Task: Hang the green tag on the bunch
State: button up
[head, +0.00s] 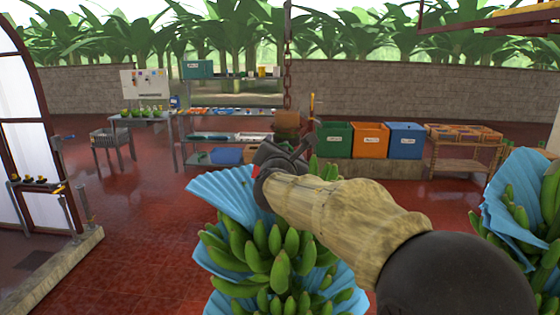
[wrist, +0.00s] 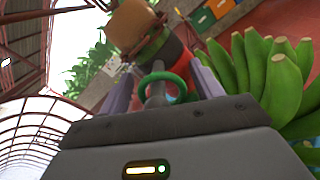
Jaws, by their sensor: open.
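The bunch of green bananas (head: 275,250) hangs at the front middle of the head view, partly wrapped in blue sheeting (head: 222,192). Its fruit (wrist: 262,75) also shows at the right of the wrist view. My gripper (head: 298,146) is at the top of this bunch, below the hanging chain. In the wrist view its jaws (wrist: 165,90) are open. A green ring (wrist: 176,78), seemingly the green tag, shows between the fingers, around or in front of a grey upright piece; I cannot tell which. The head view does not show the ring clearly.
A chain (head: 288,65) hangs down just above my gripper. Another wrapped bunch (head: 520,210) hangs at the right. Shelves (head: 235,137), coloured bins (head: 370,140) and a table (head: 147,119) stand farther back.

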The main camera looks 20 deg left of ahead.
jog(key=shift+s+f, duration=0.25)
jog(key=b+v, duration=0.6)
jog(key=v, duration=1.1)
jog(key=shift+r, duration=0.3)
jog(key=shift+w+a, duration=0.1)
